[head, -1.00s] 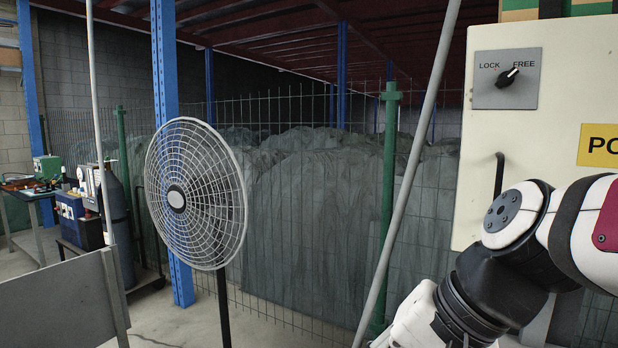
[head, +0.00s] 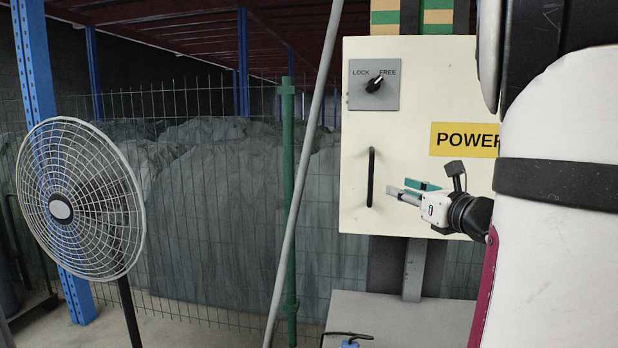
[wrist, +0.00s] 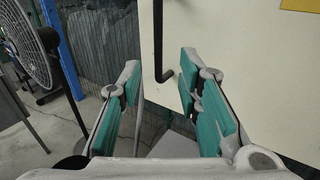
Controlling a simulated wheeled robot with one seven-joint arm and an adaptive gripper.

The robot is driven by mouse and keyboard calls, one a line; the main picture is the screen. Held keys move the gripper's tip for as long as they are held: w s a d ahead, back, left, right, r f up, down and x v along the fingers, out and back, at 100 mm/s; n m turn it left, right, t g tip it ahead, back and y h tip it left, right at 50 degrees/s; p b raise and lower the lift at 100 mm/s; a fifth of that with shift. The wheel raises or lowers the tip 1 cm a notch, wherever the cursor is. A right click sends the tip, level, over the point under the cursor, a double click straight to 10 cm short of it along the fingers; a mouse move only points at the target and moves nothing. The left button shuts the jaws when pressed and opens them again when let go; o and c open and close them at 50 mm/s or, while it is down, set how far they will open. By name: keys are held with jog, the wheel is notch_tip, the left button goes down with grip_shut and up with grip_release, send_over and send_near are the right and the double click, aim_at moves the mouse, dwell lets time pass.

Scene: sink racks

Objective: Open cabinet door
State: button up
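The cabinet door (head: 412,130) is a cream panel, shut, with a yellow POWER label (head: 464,139). Its black vertical bar handle (head: 371,177) is at the door's lower left. A lock knob (head: 374,85) above it points toward FREE. My gripper (head: 409,190) is to the right of the handle's lower part in the head view, its fingers pointing left. In the wrist view my gripper (wrist: 158,85) has its green-padded fingers spread wide, with nothing held. The handle (wrist: 159,45) shows beyond and between the fingertips, apparently untouched.
A standing fan (head: 80,200) is at the left. A green post (head: 289,200) and a slanted grey pole (head: 303,170) stand left of the cabinet, before a wire fence. A grey surface (head: 400,318) lies below the cabinet.

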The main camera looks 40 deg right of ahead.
aim_at(372, 180)
jog(key=p+x, duration=0.1)
jog(key=x, duration=1.1)
jog(key=shift+w+f, duration=0.1)
jog(key=shift+w, duration=0.15)
grip_shut()
jog(key=shift+a, duration=0.1)
